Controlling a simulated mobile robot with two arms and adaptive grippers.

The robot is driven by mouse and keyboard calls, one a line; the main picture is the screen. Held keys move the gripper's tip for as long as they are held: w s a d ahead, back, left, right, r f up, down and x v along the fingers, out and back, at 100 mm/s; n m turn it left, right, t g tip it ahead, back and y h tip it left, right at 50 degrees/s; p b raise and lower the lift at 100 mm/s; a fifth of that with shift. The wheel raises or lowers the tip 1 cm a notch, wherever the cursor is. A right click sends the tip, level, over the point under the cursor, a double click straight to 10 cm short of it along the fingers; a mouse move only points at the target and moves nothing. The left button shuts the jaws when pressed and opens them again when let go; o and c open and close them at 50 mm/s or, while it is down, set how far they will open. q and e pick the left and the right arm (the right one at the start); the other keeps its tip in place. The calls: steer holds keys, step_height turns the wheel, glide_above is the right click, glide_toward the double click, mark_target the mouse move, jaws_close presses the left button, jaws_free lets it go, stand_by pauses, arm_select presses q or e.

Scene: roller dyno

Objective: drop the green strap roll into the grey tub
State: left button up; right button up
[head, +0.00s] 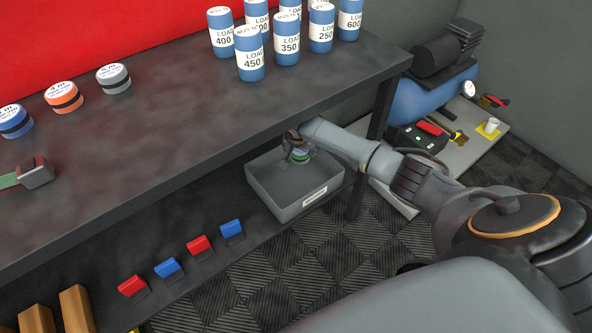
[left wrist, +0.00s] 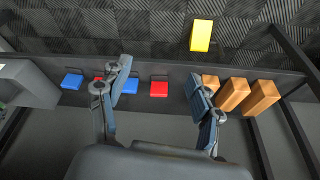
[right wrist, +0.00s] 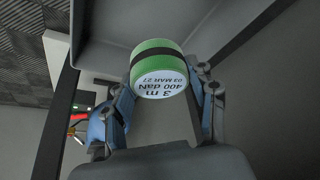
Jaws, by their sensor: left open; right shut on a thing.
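The green strap roll (right wrist: 158,68) has a black band and a white label reading 3 m, 400 daN. My right gripper (right wrist: 165,95) is shut on it, and the roll shows between its fingers in the right wrist view. In the head view the right gripper (head: 298,152) holds the roll (head: 301,157) over the open grey tub (head: 290,207), near its back part. The tub stands on the lower shelf with a white label on its front. My left gripper (left wrist: 158,95) is open and empty over the lower shelf in the left wrist view.
Red and blue clips (head: 198,245) and wooden blocks (head: 76,308) line the lower shelf left of the tub. The dark table top (head: 180,130) overhangs the tub's back, with a table leg (head: 368,150) beside it. Other strap rolls (head: 64,97) and blue load cans (head: 287,45) stand on top.

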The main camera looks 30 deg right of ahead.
steer(key=shift+a, duration=0.1)
steer(key=f+b, duration=0.2)
steer(key=shift+s+b, duration=0.15)
steer(key=shift+b, duration=0.15)
arm_select(q)
steer(key=w+d+r+t+h+b, duration=0.1)
steer(key=w+d+r+t, duration=0.1)
steer(key=w+t, duration=0.3)
steer(key=w+d+r+t+h+b, duration=0.1)
steer(key=w+d+r+t, duration=0.15)
steer(key=w, duration=0.45)
arm_select(e)
steer(key=shift+f, duration=0.55)
steer(key=shift+f+b, duration=0.6)
steer(key=shift+b, duration=0.05)
arm_select(q)
steer(key=w+d+r+t+h+b, duration=0.1)
steer(key=w+d+r+t+h, duration=0.1)
steer(key=r+t, duration=0.7)
steer(key=shift+w+d+r+m+h+b, duration=0.25)
steer(key=shift+w+r+m+h, duration=0.35)
steer(key=shift+r, duration=2.25)
arm_select(e)
steer(key=shift+f, duration=0.6)
arm_select(q)
steer(key=shift+w, duration=0.15)
steer(key=shift+a, duration=0.1)
arm_select(e)
steer(key=o, duration=1.5)
steer(key=shift+c, duration=0.2)
